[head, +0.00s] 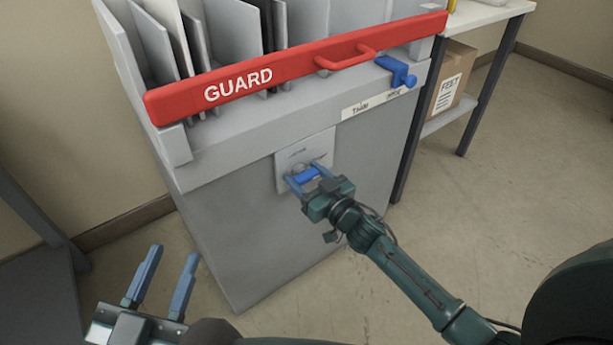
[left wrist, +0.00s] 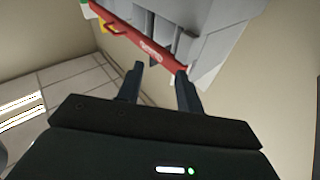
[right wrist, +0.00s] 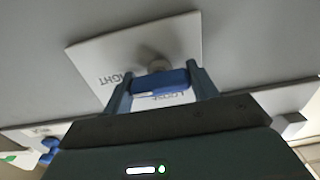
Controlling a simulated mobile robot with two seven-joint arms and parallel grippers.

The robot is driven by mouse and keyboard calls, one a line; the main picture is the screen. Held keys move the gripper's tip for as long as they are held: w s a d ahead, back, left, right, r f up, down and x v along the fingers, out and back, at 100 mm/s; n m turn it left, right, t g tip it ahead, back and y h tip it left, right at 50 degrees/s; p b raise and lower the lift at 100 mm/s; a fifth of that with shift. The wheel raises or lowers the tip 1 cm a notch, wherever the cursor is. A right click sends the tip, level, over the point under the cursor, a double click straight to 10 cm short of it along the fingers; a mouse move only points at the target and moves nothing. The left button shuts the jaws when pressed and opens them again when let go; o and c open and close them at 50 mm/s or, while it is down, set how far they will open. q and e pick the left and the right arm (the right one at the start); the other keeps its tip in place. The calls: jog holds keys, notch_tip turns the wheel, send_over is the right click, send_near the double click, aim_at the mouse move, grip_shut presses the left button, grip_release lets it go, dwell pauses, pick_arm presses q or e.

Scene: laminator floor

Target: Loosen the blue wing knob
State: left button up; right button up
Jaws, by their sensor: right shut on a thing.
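The blue wing knob (head: 305,175) sits on a pale square plate (head: 285,158) on the front of the grey machine. In the right wrist view the knob (right wrist: 160,82) lies crosswise between the fingers, in front of a round grey hub. Lettering on the plate (right wrist: 185,40) is partly covered by the knob and fingers. My right gripper (head: 308,178) is shut on the knob, with one finger at each end of it. My left gripper (head: 166,268) is open and empty, low at the left, apart from the machine; its fingers also show in the left wrist view (left wrist: 160,80).
A red guard bar (head: 290,70) marked GUARD runs across the machine's top, with upright panels behind it. A blue latch (head: 398,72) is at its right end. A side table (head: 490,14) with a cardboard box (head: 452,80) stands at right. Floor at right is clear.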

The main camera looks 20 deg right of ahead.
jog(key=c, duration=0.3)
pick_arm(q)
jog(key=shift+r, duration=0.15)
pick_arm(e)
jog(key=shift+n, duration=0.3)
jog(key=shift+n+p, duration=0.35)
jog(key=shift+n, duration=0.15)
jog(key=n+p, duration=0.1)
jog(key=n, duration=1.2)
pick_arm(q)
jog(key=shift+s+a+f, duration=0.1)
jog(key=shift+f, duration=0.1)
pick_arm(e)
jog(key=shift+n, duration=1.6)
